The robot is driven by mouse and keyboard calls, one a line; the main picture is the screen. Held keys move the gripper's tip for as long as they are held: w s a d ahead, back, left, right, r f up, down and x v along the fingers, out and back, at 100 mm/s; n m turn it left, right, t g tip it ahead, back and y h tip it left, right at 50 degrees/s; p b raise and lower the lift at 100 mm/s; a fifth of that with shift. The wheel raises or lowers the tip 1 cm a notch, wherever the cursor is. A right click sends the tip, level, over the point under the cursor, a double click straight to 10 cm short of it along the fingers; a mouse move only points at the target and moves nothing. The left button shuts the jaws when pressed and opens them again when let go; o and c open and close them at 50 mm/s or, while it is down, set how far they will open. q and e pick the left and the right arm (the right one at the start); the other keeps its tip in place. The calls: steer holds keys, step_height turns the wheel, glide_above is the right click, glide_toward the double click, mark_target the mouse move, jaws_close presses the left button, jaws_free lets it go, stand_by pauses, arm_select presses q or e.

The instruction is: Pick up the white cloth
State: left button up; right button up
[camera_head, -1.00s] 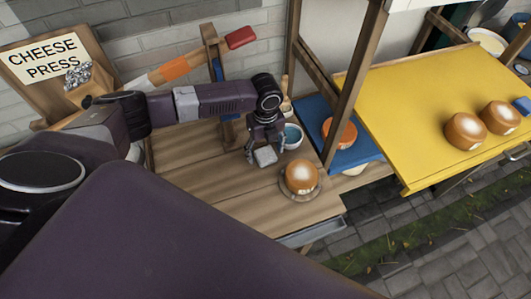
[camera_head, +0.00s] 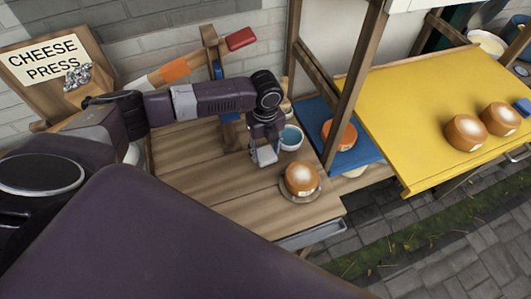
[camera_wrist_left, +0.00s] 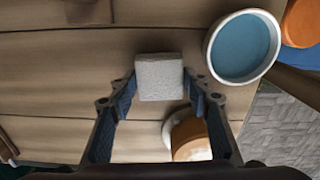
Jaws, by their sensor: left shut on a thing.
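The white cloth (camera_head: 267,155) is a small, pale, folded block at the wooden table, and it shows in the left wrist view (camera_wrist_left: 159,76). My left gripper (camera_head: 265,151) points down over it. In the left wrist view its two fingertips (camera_wrist_left: 160,84) are at opposite sides of the cloth, shut on it. I cannot tell whether the cloth still touches the table. My right gripper is not in view.
A bowl with blue inside (camera_head: 291,137) stands close beside the cloth. A brown round cheese (camera_head: 301,178) sits on a plate to the right. A wooden post (camera_head: 352,85) and a yellow table (camera_head: 420,120) are further right. The table is bare left of the gripper.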

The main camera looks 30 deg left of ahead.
arm_select(q)
step_height(320, 180, up, 27)
steer(key=b, duration=0.4)
steer(key=shift+f, duration=0.1)
